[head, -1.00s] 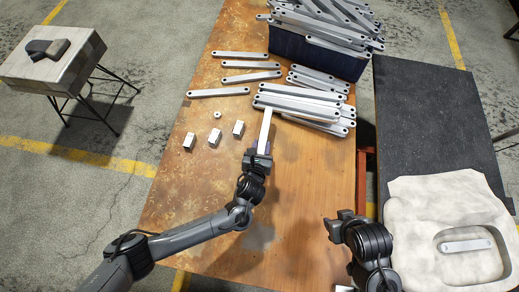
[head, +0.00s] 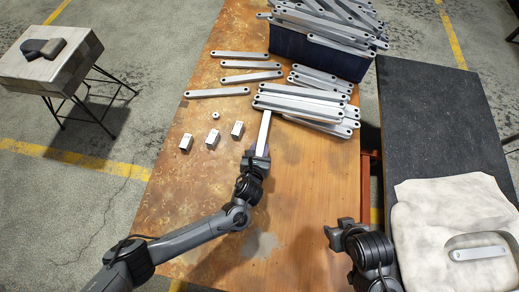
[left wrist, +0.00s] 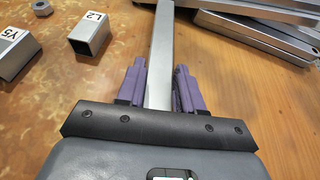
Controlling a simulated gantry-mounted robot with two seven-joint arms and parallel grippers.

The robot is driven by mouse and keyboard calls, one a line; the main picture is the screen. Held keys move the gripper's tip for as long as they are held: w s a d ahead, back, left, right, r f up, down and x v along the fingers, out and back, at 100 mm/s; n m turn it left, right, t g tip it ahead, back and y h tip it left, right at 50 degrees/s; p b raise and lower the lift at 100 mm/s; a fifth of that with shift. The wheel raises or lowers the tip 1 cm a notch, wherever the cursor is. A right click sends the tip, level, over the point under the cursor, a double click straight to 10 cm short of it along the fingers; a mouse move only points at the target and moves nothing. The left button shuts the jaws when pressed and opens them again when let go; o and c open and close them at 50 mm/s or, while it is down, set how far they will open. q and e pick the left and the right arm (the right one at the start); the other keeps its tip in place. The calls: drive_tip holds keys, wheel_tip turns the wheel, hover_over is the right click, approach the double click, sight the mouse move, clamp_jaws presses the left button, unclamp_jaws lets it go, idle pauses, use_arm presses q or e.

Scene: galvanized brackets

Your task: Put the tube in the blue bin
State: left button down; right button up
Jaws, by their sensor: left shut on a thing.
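A long, straight, pale metal tube (head: 264,130) lies between the purple fingers of my left gripper (head: 259,150). In the left wrist view the tube (left wrist: 160,50) runs straight ahead from the gripper (left wrist: 160,88), which is shut on it. Its far end is out of that view. The dark blue bin (head: 312,60) stands at the back of the table, heaped above its rim with grey flat brackets. My right gripper (head: 335,232) is over the table's right front, away from the tube; its jaws are too unclear to read.
A pile of brackets (head: 305,103) lies just beyond the tube, in front of the bin. Loose brackets (head: 250,77) lie left of it. Several short labelled square pieces (head: 213,138) and a nut (head: 215,115) lie to the left. The front of the wooden table (head: 300,190) is clear.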

use_arm(q)
drive_tip(key=c, duration=1.2)
unclamp_jaws()
drive_tip(key=shift+f, duration=0.15)
drive_tip(key=o, duration=0.5)
